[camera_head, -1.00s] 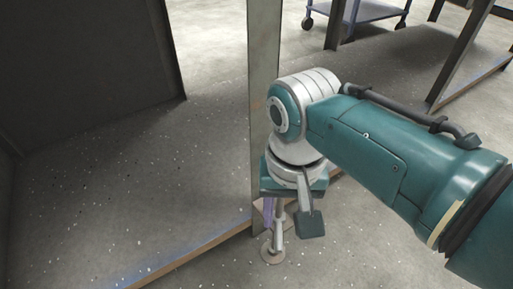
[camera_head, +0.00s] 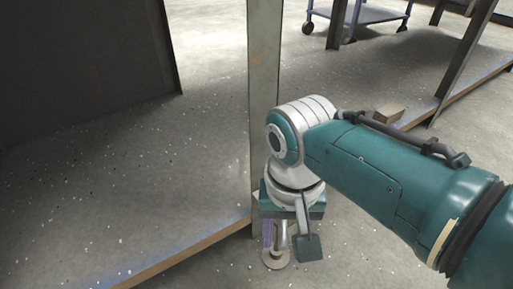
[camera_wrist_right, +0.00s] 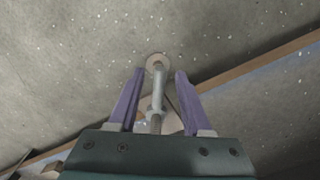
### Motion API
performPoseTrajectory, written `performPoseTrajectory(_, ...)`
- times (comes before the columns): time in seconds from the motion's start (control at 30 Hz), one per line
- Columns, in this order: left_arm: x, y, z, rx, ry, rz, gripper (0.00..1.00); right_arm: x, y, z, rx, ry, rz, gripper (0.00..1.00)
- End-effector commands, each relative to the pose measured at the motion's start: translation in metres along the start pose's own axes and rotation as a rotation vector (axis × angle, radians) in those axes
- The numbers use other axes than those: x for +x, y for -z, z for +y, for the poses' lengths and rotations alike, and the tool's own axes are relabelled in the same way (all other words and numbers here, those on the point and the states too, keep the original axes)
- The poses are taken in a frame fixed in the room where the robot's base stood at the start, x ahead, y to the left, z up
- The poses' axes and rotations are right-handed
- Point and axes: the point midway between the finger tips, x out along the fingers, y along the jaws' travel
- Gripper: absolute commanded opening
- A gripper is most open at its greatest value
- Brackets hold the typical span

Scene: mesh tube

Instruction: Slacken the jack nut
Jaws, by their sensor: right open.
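The jack is a pale metal post on a round foot plate (camera_head: 276,259) on the floor, beside a steel upright. In the right wrist view its rod (camera_wrist_right: 158,80) runs between my fingers, with the foot plate (camera_wrist_right: 158,61) beyond. A wider pale part (camera_wrist_right: 153,122), perhaps the jack nut, shows near the finger roots; its exact shape is partly hidden. My right gripper (camera_wrist_right: 160,73) is open, its two purple fingers on either side of the jack with gaps visible. In the head view my right wrist hides the jack's upper part. My left gripper is not in view.
A steel upright (camera_head: 264,90) stands right beside my right wrist. A brown edge strip (camera_head: 190,254) runs along the floor towards the jack. A small block (camera_head: 389,113) lies behind my arm. A blue cart (camera_head: 362,14) stands farther back.

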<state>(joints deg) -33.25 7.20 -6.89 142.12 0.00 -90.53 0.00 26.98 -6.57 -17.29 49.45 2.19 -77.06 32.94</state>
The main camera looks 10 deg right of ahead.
Motion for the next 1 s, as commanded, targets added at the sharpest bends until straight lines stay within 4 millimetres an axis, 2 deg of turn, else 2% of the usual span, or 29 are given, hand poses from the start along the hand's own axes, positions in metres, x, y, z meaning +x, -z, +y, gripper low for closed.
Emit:
performPoseTrajectory(0.13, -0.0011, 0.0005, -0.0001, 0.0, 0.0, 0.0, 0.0, -0.0012, 0.0001, 0.0002, 0.0, 0.0, 0.0, 0.49)
performPoseTrajectory(0.57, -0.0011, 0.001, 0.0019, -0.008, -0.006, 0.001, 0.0, -0.0011, -0.0001, 0.0003, 0.0, 0.0, 0.0, 0.01)
performPoseTrajectory(1.0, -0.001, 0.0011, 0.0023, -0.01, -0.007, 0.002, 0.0, -0.0009, -0.0002, 0.0003, 0.0, -0.001, -0.001, 0.0)
